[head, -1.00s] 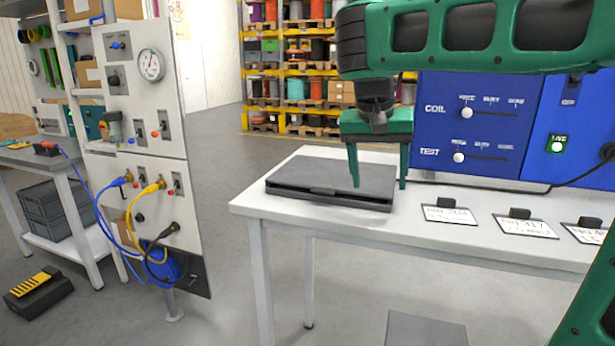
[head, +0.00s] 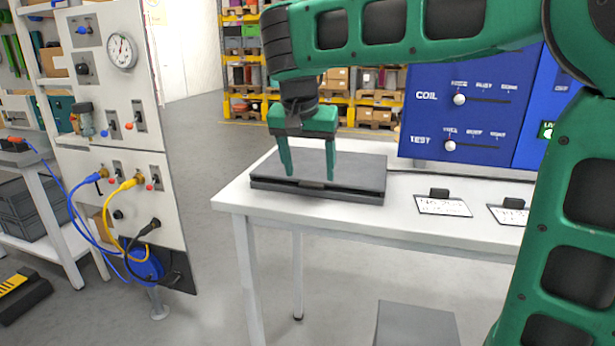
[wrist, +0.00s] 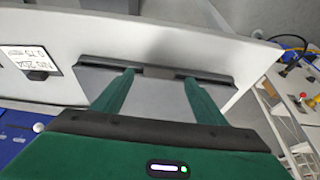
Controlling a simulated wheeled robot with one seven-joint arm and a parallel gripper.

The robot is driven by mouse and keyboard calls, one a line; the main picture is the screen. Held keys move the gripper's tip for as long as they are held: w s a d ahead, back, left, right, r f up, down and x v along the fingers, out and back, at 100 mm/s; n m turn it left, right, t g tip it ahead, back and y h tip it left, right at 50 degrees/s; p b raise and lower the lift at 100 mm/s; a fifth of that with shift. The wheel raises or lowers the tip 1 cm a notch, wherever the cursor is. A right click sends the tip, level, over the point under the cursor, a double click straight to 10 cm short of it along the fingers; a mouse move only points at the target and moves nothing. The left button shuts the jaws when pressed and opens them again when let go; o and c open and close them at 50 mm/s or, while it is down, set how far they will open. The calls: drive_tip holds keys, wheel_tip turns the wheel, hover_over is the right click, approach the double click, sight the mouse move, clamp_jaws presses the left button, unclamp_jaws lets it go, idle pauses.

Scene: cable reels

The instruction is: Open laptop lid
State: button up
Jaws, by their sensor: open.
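The laptop (head: 355,172) is a flat dark grey slab lying closed on the white table near its left end. A notch shows in the middle of its front edge. My gripper (head: 310,176) points down over the laptop with its two green fingers apart and nothing between them. The fingertips are near the front edge, one on each side of the notch. In the wrist view the gripper (wrist: 157,82) spans the notch on the laptop (wrist: 160,97). I cannot tell whether the fingertips touch the lid.
The white table (head: 330,222) has label cards (head: 443,206) to the laptop's right. A blue control panel (head: 463,115) stands behind them. A white gauge panel (head: 125,130) with cables stands at left. A grey box (head: 415,325) sits low in front. Floor between panel and table is clear.

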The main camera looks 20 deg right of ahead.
drive_tip(key=shift+x, duration=1.4)
